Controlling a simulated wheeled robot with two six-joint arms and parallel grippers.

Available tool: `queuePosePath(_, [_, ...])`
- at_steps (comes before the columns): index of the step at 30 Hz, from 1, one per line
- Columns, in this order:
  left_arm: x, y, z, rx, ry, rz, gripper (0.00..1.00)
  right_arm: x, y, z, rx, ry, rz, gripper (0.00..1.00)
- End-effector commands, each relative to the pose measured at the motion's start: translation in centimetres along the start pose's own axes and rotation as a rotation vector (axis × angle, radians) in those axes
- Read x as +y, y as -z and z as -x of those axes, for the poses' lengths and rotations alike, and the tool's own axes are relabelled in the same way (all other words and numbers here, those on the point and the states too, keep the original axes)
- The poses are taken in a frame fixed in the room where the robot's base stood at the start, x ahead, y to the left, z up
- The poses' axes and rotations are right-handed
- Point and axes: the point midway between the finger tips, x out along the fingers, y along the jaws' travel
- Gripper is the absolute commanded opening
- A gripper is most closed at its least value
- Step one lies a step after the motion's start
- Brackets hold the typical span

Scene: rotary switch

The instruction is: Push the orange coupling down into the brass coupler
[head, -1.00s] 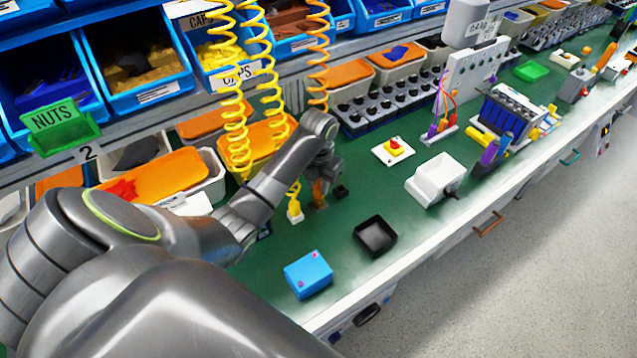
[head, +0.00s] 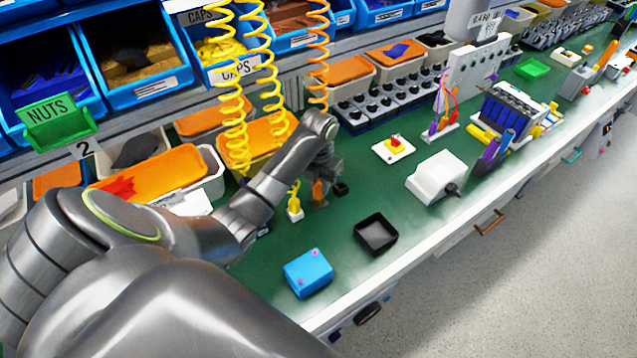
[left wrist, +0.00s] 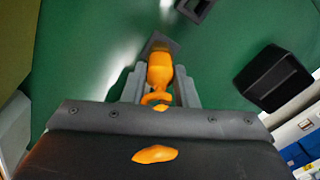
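The orange coupling (left wrist: 160,72) is between the two fingers of my left gripper (left wrist: 160,88) in the left wrist view, and they look shut on it. In the head view the left gripper (head: 321,186) points down at the green bench, with a bit of the orange coupling (head: 318,191) showing below it. The far end of the coupling is at a small dark grey square base (left wrist: 159,42). No brass surface shows clearly; the coupler looks hidden by the coupling and fingers. I cannot tell how deep the coupling sits. My right gripper is not in view.
A yellow coupling on a white base (head: 295,208) stands just left of the gripper. A small black block (head: 341,188), black tray (head: 376,234) and blue box (head: 308,273) are nearby. Coiled hoses (head: 318,60) hang behind.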

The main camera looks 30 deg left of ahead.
Motion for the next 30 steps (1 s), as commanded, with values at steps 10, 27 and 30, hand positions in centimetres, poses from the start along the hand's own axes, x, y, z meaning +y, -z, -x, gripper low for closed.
queuePosePath(10, [0.0,0.0,0.0,0.0,0.0,0.0,0.49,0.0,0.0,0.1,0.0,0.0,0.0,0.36])
queuePosePath(27, [0.0,0.0,7.8,0.001,-0.001,0.0,0.49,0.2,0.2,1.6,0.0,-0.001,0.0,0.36])
queuePosePath(30, [0.0,0.0,9.0,0.001,0.0,0.0,0.49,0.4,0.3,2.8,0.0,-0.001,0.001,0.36])
